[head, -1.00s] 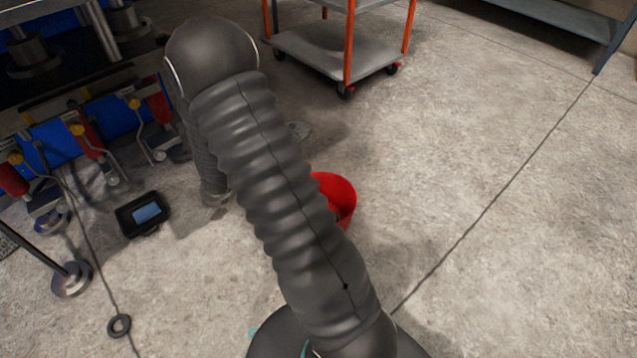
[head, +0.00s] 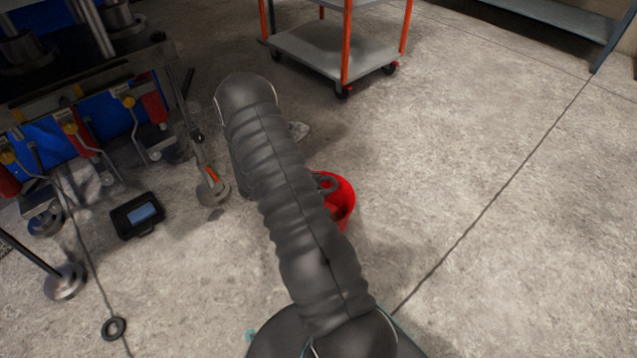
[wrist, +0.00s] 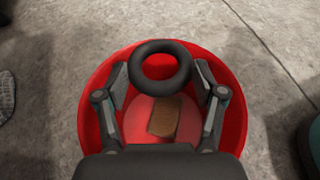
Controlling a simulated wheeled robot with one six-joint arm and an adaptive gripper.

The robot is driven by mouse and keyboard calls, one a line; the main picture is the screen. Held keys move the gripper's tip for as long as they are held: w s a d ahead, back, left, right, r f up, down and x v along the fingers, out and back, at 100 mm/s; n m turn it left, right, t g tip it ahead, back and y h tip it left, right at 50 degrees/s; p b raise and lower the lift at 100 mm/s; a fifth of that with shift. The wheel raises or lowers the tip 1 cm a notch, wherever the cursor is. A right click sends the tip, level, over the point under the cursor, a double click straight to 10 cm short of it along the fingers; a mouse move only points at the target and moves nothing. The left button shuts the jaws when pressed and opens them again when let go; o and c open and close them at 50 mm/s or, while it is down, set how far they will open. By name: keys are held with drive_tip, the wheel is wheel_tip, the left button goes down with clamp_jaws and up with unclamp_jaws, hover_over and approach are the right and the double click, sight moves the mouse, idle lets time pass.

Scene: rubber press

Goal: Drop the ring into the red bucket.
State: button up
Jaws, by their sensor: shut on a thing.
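The dark grey ring (wrist: 160,47) sits between the fingertips of my gripper (wrist: 161,73), which is shut on it. In the wrist view the ring and fingers are over the open red bucket (wrist: 92,110), with the ring towards the far rim. In the head view the ring (head: 329,183) shows just right of my arm, over the bucket (head: 347,190). My arm hides the left part of the bucket and my gripper there. A brown block-like piece (wrist: 165,115) lies inside the bucket.
Another dark ring (head: 113,328) lies on the floor at lower left. A dark device with a screen (head: 138,215) and a metal stand (head: 65,282) are near it. A cart with orange posts (head: 335,52) stands behind. The concrete floor to the right is clear.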

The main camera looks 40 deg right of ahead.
drive_tip(key=shift+f+b, duration=0.95)
drive_tip(key=shift+f, duration=1.05)
drive_tip(key=o, duration=1)
drive_tip(key=shift+a, duration=0.1)
drive_tip(key=v, duration=1.2)
